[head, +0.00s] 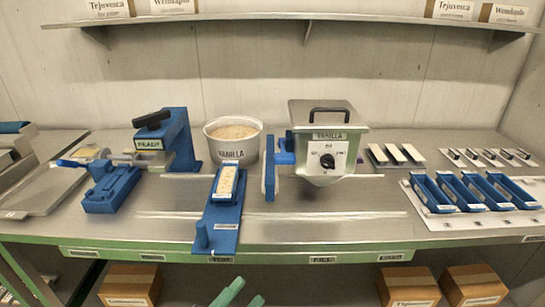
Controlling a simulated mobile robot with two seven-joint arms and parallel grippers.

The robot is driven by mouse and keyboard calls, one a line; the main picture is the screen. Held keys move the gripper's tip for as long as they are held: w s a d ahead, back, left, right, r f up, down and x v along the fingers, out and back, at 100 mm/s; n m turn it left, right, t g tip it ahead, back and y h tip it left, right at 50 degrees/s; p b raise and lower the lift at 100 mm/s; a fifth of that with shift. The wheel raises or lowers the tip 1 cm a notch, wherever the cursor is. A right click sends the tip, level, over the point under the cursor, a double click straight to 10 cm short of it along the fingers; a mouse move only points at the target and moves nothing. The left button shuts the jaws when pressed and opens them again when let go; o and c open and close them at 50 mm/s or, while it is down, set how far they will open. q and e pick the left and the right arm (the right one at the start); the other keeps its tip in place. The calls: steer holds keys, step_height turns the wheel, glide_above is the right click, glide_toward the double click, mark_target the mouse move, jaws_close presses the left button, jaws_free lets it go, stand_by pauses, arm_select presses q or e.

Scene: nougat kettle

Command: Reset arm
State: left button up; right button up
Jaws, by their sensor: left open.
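My left gripper (249,289) shows only as two green fingertips at the bottom edge, left of the middle. The fingers are apart with nothing visible between them. They are in front of and below the table's front edge. The rest of my left arm is out of the picture. My right gripper is not in view.
Cardboard boxes (131,285) sit below.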

arm_select(q)
steer(key=s+a+f+n+g+y, duration=0.1)
steer(key=s+a+f+n+y, duration=0.35)
steer(key=f+n, duration=0.35)
steer(key=s+a+f+n+g+y, duration=0.1)
steer(key=s+a+f+n+y, duration=0.2)
steer(key=a+f+n+y, duration=0.5)
steer(key=s+a+f+n+g, duration=0.1)
steer(key=s+f+g, duration=0.1)
steer(key=s+f, duration=0.3)
steer(key=s+a+f+n+g+p, duration=0.1)
steer(key=s+f+g, duration=0.2)
steer(key=s+f, duration=0.3)
steer(key=s, duration=0.2)
steer(key=shift+s+f+n, duration=0.25)
steer(key=shift+s+n, duration=0.1)
steer(key=shift+n, duration=0.05)
steer(key=shift+w+y, duration=0.1)
steer(key=shift+y, duration=0.15)
